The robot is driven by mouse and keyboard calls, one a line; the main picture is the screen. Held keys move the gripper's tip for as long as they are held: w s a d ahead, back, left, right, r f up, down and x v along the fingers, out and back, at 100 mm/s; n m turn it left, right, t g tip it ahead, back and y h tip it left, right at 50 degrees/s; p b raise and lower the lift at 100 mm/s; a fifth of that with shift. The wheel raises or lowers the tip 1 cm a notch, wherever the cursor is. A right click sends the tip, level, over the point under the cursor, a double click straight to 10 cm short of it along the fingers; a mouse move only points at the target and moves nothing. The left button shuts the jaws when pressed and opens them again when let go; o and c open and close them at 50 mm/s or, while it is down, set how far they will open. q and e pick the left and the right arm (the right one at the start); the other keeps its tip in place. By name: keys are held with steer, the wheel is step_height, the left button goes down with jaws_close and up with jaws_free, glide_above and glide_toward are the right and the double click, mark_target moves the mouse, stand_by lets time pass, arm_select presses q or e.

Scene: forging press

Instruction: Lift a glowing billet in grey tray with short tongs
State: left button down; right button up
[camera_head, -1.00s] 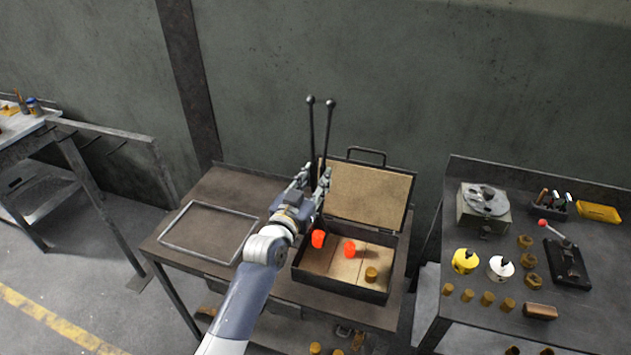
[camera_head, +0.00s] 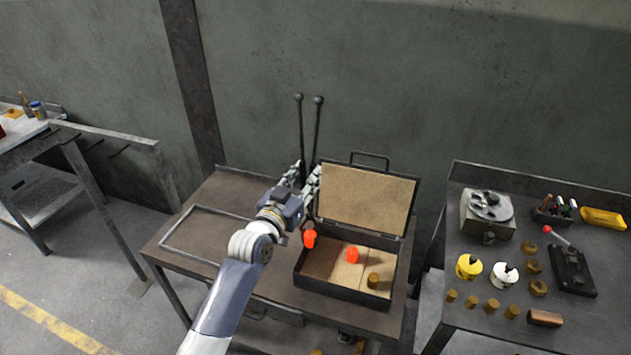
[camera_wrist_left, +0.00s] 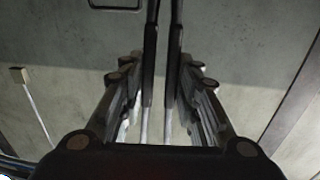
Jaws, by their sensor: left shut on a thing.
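My left gripper (camera_head: 306,180) is shut on the short tongs (camera_head: 317,130), whose two dark handles with ball ends stand upright above it. In the left wrist view the tongs' arms (camera_wrist_left: 149,60) run between the fingers. A glowing orange billet (camera_head: 310,239) is at the lower end of the tongs and overlaps the left wall of the open dark box (camera_head: 340,291); it looks raised. The tong tips around it are mostly hidden by my gripper. Another glowing billet (camera_head: 352,256) sits inside the box. A grey-rimmed flat tray (camera_head: 176,222) lies left on the table, partly behind my arm.
A dull brown billet (camera_head: 373,281) sits in the box's right part. The box lid (camera_head: 366,199) stands open at the back. The grey tray looks empty. A second bench (camera_head: 455,335) with jars, a lever device and brown parts stands at right.

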arm_select(q)
steer(key=w+a+b, duration=0.3)
steer(key=a+b, duration=0.6)
steer(key=a, duration=0.1)
steer(key=w+a+b, duration=0.2)
steer(key=a+b, duration=0.7)
steer(key=a, duration=0.1)
steer(key=w+a+b, duration=0.3)
steer(key=a+b, duration=0.6)
steer(key=a, duration=0.1)
steer(key=shift+w+r, duration=0.3)
steer(key=shift+w, duration=0.05)
stand_by(0.3)
steer(key=shift+a+f+b, duration=0.1)
steer(key=shift+f+b, duration=0.05)
steer(key=shift+b, duration=0.25)
